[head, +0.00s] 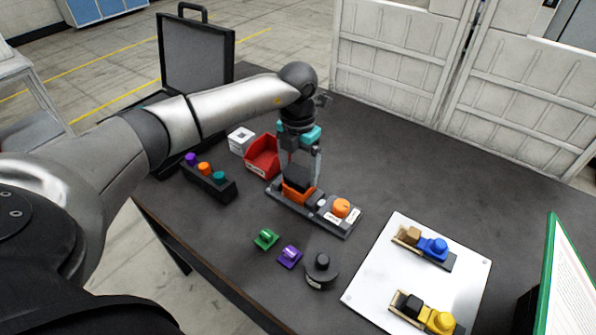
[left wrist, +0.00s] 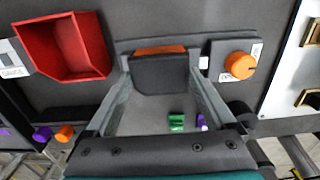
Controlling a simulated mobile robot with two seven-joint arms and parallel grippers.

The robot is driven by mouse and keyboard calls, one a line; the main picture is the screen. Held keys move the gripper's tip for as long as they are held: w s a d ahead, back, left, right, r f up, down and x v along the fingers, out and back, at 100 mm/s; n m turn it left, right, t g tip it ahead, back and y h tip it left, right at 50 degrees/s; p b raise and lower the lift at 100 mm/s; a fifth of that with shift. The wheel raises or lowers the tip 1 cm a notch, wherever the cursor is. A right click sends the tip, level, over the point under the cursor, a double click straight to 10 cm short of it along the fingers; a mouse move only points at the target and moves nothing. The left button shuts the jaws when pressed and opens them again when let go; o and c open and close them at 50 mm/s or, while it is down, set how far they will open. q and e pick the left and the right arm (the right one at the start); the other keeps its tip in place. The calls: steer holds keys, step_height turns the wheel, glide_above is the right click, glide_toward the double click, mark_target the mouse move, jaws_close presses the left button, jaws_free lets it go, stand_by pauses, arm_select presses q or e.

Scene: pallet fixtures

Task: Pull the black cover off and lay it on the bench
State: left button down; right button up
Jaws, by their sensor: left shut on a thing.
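The black cover (head: 297,178) sits at the orange part (head: 297,193) on the left end of a grey fixture (head: 335,225). My left gripper (head: 300,172) reaches down from above and is shut on the black cover. In the left wrist view the cover (left wrist: 160,75) is between the two fingers, with a strip of orange (left wrist: 160,50) showing just beyond it. I cannot tell whether the cover is seated or slightly raised. An orange knob (head: 341,208) is on the fixture's right end. The dark bench (head: 400,160) lies under everything. My right gripper is not in view.
A red bin (head: 262,157), white box (head: 241,140) and knob rack (head: 212,186) stand left of the fixture. Green (head: 265,238) and purple (head: 289,256) pieces and a round dark piece (head: 321,272) lie in front. A white plate (head: 372,290) is right. The bench behind is clear.

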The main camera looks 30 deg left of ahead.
mark_target(298, 175)
arm_select(q)
steer(key=shift+s+r, duration=0.1)
steer(key=shift+s, duration=0.1)
steer(key=shift+r+p, duration=2)
steer(key=shift+r, duration=0.2)
